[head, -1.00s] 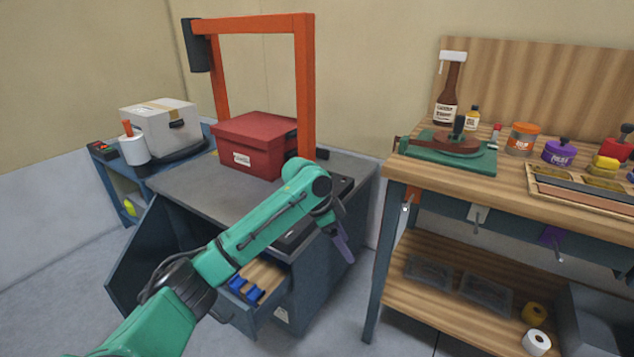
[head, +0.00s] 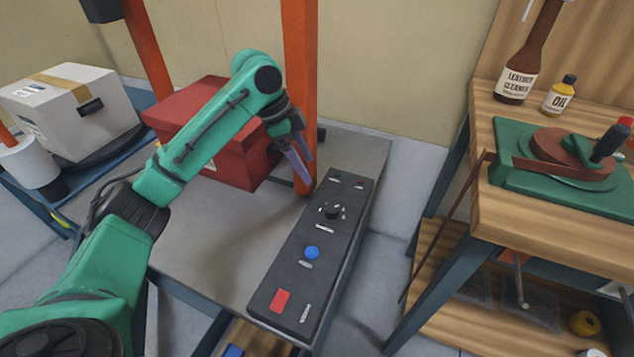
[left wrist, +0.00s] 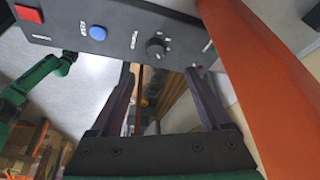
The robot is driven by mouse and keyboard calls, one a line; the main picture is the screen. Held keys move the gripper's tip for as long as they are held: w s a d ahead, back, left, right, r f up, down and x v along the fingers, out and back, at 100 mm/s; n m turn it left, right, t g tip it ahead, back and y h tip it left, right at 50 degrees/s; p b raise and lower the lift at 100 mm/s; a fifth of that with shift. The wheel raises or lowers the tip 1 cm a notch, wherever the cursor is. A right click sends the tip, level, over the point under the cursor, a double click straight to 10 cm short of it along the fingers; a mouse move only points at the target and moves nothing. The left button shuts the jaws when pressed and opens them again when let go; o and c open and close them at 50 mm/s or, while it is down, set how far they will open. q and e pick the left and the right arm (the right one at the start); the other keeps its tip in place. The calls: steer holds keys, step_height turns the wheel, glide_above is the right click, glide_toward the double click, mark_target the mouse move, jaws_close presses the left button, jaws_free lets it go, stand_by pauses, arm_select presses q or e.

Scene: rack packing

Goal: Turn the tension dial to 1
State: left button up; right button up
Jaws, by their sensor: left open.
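The tension dial, a black knob with white marks around it (head: 331,210), sits on the black control panel (head: 297,263) along the right edge of the grey machine top. I cannot read its setting. In the left wrist view the dial (left wrist: 156,48) shows at the top centre, beyond the fingertips. My left gripper (head: 302,176) has purple fingers and is in the air above and to the left of the dial, close to the orange frame. In the left wrist view its fingers (left wrist: 160,75) are spread apart with nothing between them. My right gripper is not in view.
An orange post (head: 299,60) stands right beside the left gripper. A red box (head: 215,171) sits behind my arm. The panel also carries a blue button (head: 312,253) and a red button (head: 281,300). A wooden workbench (head: 530,219) stands to the right, across a gap.

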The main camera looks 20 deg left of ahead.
mark_target(332, 207)
arm_select(q)
steer(key=x, duration=0.4)
steer(key=b+x, duration=0.1)
steer(key=x, duration=0.4)
steer(key=s+b+x, duration=0.1)
steer(key=x, duration=0.4)
steer(key=shift+d+r, duration=0.15)
steer(key=shift+d, duration=0.25)
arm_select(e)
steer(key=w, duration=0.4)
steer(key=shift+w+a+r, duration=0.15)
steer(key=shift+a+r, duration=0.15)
arm_select(q)
jaws_close()
steer(key=shift+r, duration=0.1)
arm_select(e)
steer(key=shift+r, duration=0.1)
